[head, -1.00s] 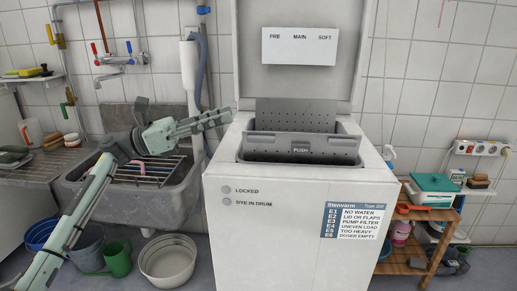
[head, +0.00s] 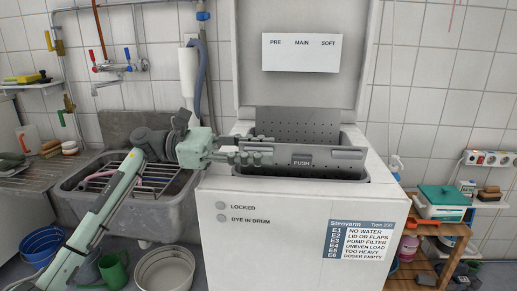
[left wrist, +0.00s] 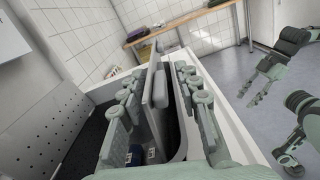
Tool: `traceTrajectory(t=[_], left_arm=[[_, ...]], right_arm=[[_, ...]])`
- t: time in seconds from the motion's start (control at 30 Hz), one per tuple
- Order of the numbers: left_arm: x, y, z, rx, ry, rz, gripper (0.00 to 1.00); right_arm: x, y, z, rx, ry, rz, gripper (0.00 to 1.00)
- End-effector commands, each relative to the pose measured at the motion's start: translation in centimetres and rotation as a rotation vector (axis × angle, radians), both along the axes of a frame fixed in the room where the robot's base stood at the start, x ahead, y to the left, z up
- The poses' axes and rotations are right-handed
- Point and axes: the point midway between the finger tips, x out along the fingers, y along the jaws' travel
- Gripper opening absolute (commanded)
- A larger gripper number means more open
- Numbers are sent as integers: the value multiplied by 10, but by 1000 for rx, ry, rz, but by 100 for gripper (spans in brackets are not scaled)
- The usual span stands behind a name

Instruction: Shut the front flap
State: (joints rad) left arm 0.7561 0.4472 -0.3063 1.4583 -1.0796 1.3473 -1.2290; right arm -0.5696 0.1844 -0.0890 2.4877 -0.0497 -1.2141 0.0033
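The front flap (head: 335,160) is a grey panel marked PUSH, standing raised at the front of the drum opening of the white top-loading washer (head: 290,225). The perforated rear flap (head: 297,124) stands up behind it; it also shows in the left wrist view (left wrist: 50,135). My left gripper (head: 268,157) reaches in from the left at the flap's left end. In the left wrist view its fingers (left wrist: 160,95) are apart, with the front flap (left wrist: 155,90) between them; contact is unclear. My right gripper (left wrist: 255,93) appears over the floor, empty, fingers apart.
The washer's lid (head: 300,85) stands open at the back, with a white PRE MAIN SOFT dispenser on it. A grey sink (head: 185,205) is at left, with basins and a green watering can below. A wooden shelf (head: 425,270) stands at right.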

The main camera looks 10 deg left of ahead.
Motion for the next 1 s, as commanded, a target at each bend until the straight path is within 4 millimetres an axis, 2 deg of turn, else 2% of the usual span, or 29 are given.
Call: traceTrajectory(t=[0.17,0.4,0.43,1.0], left_arm=[[0,0,0,0,1,0,32],[0,0,0,0,1,-2,2],[-1,0,-1,0,1,-2,0],[1,0,-1,3,32,-8,0]], right_arm=[[0,0,0,0,1,0,40],[0,0,0,0,0,0,40],[0,0,-1,0,0,0,40],[2,1,0,3,-10,4,40]])
